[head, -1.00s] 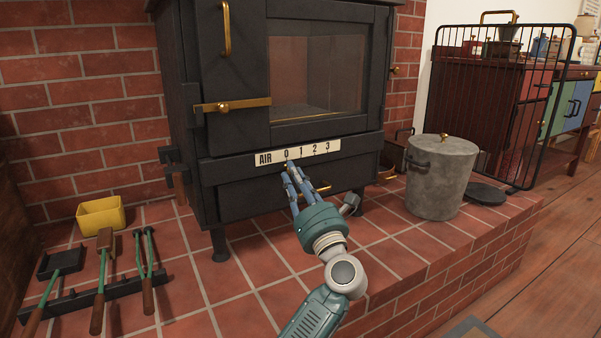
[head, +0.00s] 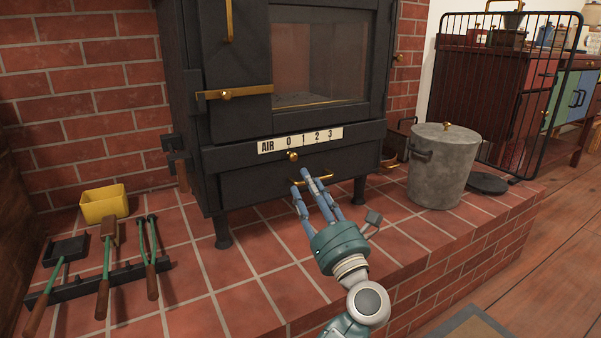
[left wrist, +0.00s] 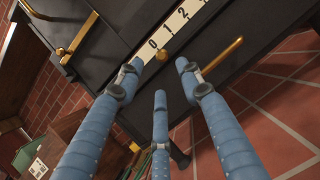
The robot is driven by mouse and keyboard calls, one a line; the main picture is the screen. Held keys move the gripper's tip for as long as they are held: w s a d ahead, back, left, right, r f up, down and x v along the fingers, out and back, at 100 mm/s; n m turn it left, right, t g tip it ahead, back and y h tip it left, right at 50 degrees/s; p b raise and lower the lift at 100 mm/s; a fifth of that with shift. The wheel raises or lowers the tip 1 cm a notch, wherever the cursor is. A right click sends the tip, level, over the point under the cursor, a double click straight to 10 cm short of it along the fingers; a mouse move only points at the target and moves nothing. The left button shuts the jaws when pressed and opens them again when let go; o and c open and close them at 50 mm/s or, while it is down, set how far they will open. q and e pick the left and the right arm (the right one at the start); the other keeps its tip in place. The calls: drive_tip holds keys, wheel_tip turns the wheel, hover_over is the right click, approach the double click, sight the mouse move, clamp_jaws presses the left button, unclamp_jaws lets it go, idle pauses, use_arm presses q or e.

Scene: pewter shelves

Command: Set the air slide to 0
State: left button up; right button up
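The air slide's brass knob (head: 292,156) sits on the black stove front, just below the white AIR scale (head: 300,139). It lines up with the 0 mark. It also shows in the left wrist view (left wrist: 162,54), beneath the 0. My left gripper (head: 303,177) is in front of the stove, a little below the knob and apart from it. Its three blue fingers are spread and empty in the left wrist view (left wrist: 160,75). My right gripper is out of view.
A brass handle (head: 313,179) on the lower stove panel is close to my left fingers. A grey lidded bucket (head: 437,168) stands right on the brick hearth. A yellow container (head: 104,205) and fire tools (head: 103,275) are at left.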

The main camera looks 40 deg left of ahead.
use_arm(q)
drive_tip(key=shift+v, duration=2.1)
